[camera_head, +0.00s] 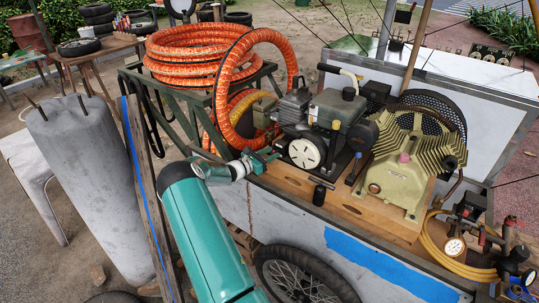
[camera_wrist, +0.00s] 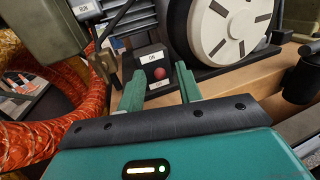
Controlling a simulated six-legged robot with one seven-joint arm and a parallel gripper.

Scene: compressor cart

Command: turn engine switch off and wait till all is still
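The engine (camera_head: 336,108) stands on the cart's wooden deck, with its white round recoil cover (camera_head: 304,153) facing me. That cover also shows in the wrist view (camera_wrist: 228,30). A small dark switch box (camera_wrist: 147,57) with a red ball knob (camera_wrist: 159,73) sits on the deck left of the cover. White labels are above and below the knob; their lettering is too small to read surely. My gripper (camera_wrist: 160,82) is open and empty, its green fingertips on either side of the knob in the picture. I cannot tell whether they touch it. In the head view my gripper (camera_head: 267,160) is at the deck's near edge.
The tan compressor (camera_head: 400,165) stands right of the engine. A black cylinder (camera_head: 319,195) is at the deck's front edge. Orange hose (camera_head: 205,62) is coiled at left, and part of it (camera_wrist: 50,130) lies close beside my gripper. Gauges (camera_head: 455,246) are at far right.

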